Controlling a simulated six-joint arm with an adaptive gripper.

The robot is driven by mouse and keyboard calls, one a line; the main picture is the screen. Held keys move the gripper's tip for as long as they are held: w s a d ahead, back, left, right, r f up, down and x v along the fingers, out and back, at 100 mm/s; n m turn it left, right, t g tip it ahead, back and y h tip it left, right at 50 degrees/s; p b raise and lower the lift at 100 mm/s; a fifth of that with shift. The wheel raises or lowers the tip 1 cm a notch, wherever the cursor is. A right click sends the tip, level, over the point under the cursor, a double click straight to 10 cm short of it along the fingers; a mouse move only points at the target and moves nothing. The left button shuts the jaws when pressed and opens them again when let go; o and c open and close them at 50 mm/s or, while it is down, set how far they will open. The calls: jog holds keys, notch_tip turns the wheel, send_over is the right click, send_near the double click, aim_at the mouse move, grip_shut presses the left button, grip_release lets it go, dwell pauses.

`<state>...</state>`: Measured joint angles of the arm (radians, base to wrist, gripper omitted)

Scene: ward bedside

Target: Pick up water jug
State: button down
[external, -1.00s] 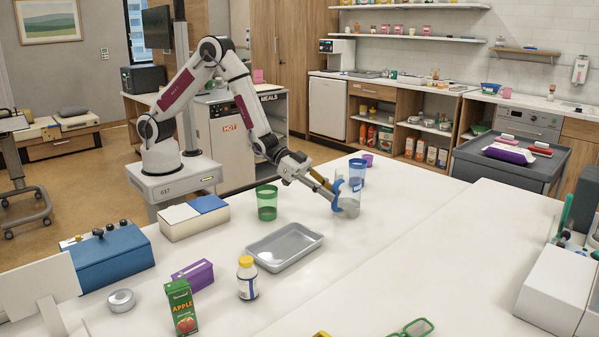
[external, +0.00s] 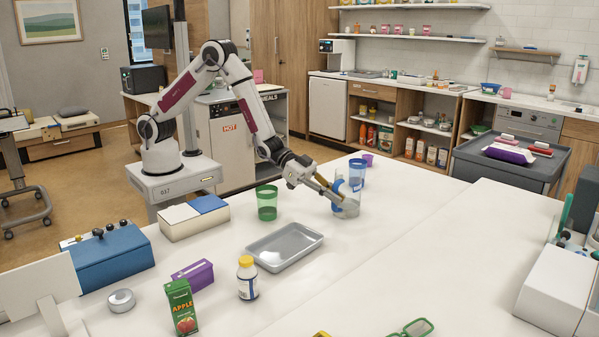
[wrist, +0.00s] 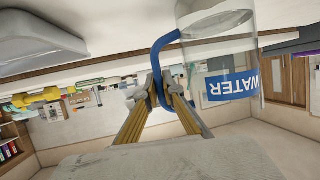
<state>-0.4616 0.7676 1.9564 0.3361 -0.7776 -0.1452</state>
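The water jug (wrist: 222,50) is clear, with a blue handle and a blue WATER label. It fills the upper right of the wrist view, upside down in the picture. In the external view the jug (external: 349,207) is at the far side of the white table, partly hidden by my gripper. My gripper (external: 338,197) reaches it from the left. In the wrist view my gripper's fingers (wrist: 159,88) converge, with the blue handle (wrist: 158,62) between their tips, and look shut on it. I cannot tell whether the jug's base touches the table.
A blue tumbler (external: 357,173) stands close behind the jug, with a purple cup (external: 367,159) beyond. A green cup (external: 267,203) stands left of my gripper, and a grey tray (external: 262,257) lies in front.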

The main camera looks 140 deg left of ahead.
jog(key=shift+r, duration=0.25)
dwell(0.4)
jog(key=shift+r, duration=4.8)
